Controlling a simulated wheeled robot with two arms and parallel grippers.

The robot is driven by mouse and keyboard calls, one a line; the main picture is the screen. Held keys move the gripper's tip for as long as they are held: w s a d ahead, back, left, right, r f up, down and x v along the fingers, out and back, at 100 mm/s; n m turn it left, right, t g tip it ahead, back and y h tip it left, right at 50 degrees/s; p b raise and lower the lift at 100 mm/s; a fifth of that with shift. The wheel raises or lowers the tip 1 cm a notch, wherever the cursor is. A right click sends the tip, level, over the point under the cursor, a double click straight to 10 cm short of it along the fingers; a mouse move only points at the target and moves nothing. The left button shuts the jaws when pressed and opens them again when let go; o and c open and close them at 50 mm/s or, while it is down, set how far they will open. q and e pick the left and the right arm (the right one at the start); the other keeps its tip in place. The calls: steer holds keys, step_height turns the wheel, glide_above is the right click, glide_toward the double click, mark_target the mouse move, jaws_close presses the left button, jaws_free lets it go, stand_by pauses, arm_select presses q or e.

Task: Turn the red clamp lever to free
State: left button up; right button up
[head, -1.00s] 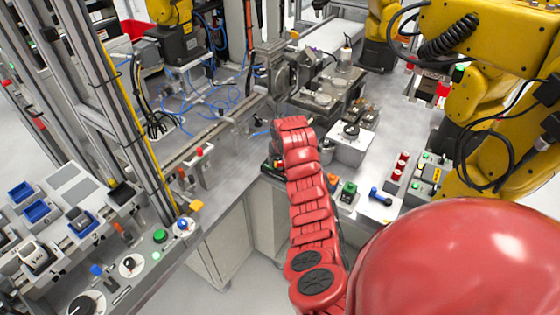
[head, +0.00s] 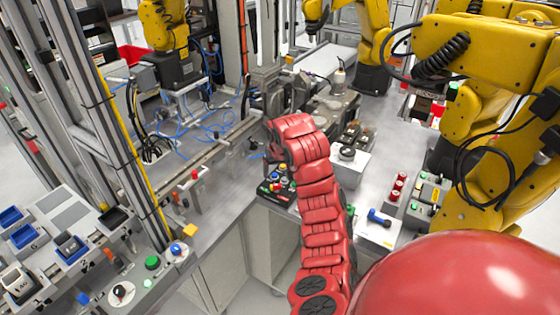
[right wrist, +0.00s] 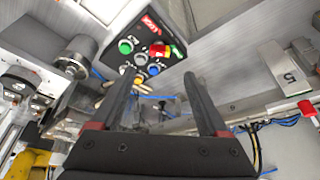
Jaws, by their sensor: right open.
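A small red part (head: 194,174) stands on a pale upright block at the front rail, left of my right arm; it looks like the red clamp lever, but its position is too small to read. What looks like the same red part (right wrist: 306,108) shows at the right edge of the right wrist view, beside a metal plate marked 5. My right gripper (right wrist: 158,78) is open, with nothing between its two dark fingers. The red part is apart from it, right of the fingers in that view. In the head view my red wrist mostly hides this gripper. My left gripper is not in view.
A dark button panel (right wrist: 146,48) with coloured buttons and a red-yellow part lies beyond the fingertips; it also shows below my wrist in the head view (head: 278,187). A metal cylinder (right wrist: 81,55) stands left of it. Red spools (head: 397,187) and yellow robot arms (head: 475,130) are at right.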

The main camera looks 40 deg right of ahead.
steer(key=p+v, duration=0.3)
steer(key=v, duration=0.4)
steer(key=shift+s, duration=0.15)
steer(key=shift+r, duration=0.1)
